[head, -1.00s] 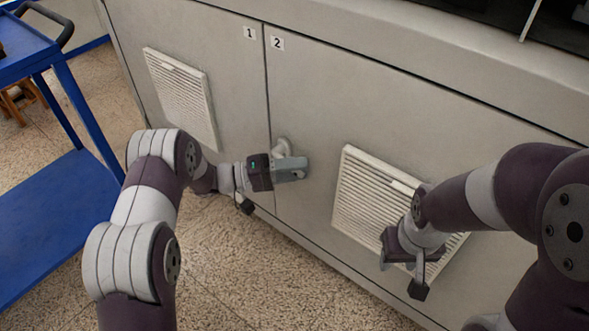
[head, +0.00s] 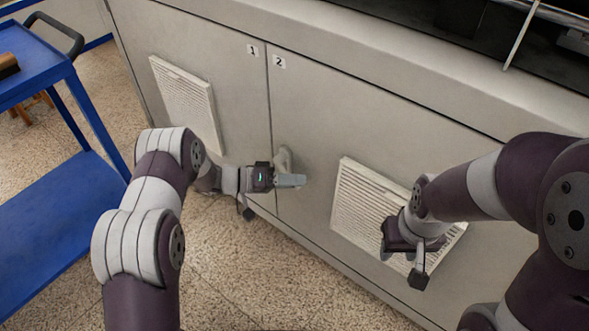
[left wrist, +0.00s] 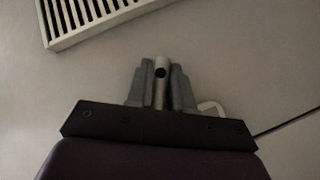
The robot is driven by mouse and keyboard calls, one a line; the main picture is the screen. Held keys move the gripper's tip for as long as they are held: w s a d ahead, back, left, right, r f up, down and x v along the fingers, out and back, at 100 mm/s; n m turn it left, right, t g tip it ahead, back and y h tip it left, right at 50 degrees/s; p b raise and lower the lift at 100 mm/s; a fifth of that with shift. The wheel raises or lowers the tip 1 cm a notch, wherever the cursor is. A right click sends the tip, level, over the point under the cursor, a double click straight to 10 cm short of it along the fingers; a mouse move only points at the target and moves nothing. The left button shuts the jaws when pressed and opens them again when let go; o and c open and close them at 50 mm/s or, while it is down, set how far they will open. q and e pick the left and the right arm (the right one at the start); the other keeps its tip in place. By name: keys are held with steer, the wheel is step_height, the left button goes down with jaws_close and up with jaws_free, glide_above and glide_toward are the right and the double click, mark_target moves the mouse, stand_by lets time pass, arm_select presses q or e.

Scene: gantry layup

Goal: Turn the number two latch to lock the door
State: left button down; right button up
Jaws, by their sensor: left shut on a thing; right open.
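The number two door (head: 420,150) is the right-hand door, under the "2" label (head: 279,62). Its latch (head: 283,157) sits near the door's left edge, beside the seam. My left gripper (head: 292,181) is at the latch and partly hides it. In the left wrist view, the left gripper's fingers (left wrist: 160,88) are shut on the grey latch bar (left wrist: 161,72), whose round dark end shows between them. A pale piece shows right of the fingers. My right gripper (head: 404,262) is open and empty in front of the right vent.
The number one door (head: 225,90) has a white louvred vent (head: 187,100); the number two door has another vent (head: 352,205). A blue cart (head: 60,210) stands at the left. The speckled floor (head: 240,270) is clear in front of the cabinet.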

arm_select(q)
steer(key=shift+w+a+f+m+y+p, duration=0.2)
steer(key=shift+m+y+p, duration=0.3)
steer(key=shift+y+p, duration=0.35)
steer(key=shift+w+a+f+t+p, duration=0.15)
steer(key=shift+f+t+p, duration=0.2)
steer(key=shift+p, duration=0.2)
steer(key=shift+m, duration=0.3)
steer(key=c, duration=1.1)
jaws_free()
steer(key=shift+a+r, duration=0.15)
steer(key=shift+a, duration=0.2)
steer(key=p+v, duration=0.4)
steer(key=v, duration=0.8)
